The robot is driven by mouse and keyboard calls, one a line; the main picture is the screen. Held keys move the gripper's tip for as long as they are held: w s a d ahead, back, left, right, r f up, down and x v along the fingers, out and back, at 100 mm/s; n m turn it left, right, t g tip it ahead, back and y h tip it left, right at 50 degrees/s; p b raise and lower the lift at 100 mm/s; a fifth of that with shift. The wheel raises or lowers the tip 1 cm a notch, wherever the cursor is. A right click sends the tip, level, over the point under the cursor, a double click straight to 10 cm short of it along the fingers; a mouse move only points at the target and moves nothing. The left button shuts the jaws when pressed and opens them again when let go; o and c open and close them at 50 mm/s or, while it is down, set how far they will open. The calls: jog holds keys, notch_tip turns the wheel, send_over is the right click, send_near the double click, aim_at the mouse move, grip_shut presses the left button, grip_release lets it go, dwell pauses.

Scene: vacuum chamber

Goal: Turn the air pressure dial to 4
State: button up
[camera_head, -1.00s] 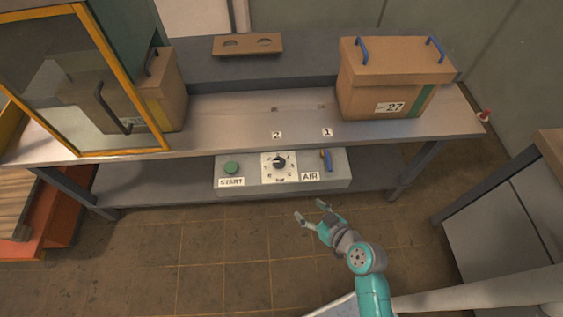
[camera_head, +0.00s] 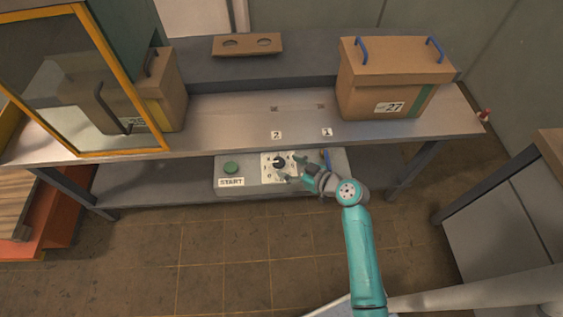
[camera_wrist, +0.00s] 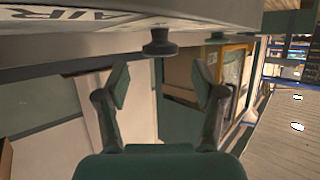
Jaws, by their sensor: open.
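The air pressure dial (camera_head: 278,162) is a black knob on a white scale plate, on the grey control box (camera_head: 258,187) below the bench. In the wrist view the dial's knob (camera_wrist: 160,42) sticks out from the panel, seen from the side. My gripper (camera_head: 291,169) is open and empty, just right of the dial in the head view. In the wrist view my gripper (camera_wrist: 160,83) has its two fingers apart, with the knob ahead of the gap and no contact visible. The scale is partly covered by my gripper, and its numbers are too small to read.
The green START button (camera_head: 231,168) is left of the dial and also shows in the wrist view (camera_wrist: 216,37). A blue lever (camera_head: 327,158) is partly behind my gripper. The bench (camera_head: 225,110) overhangs the box and carries a large brown box (camera_head: 385,85).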

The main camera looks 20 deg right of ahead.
aim_at(279, 162)
jog(key=shift+x, duration=2.15)
jog(key=shift+s, duration=0.1)
jog(key=c, duration=1.1)
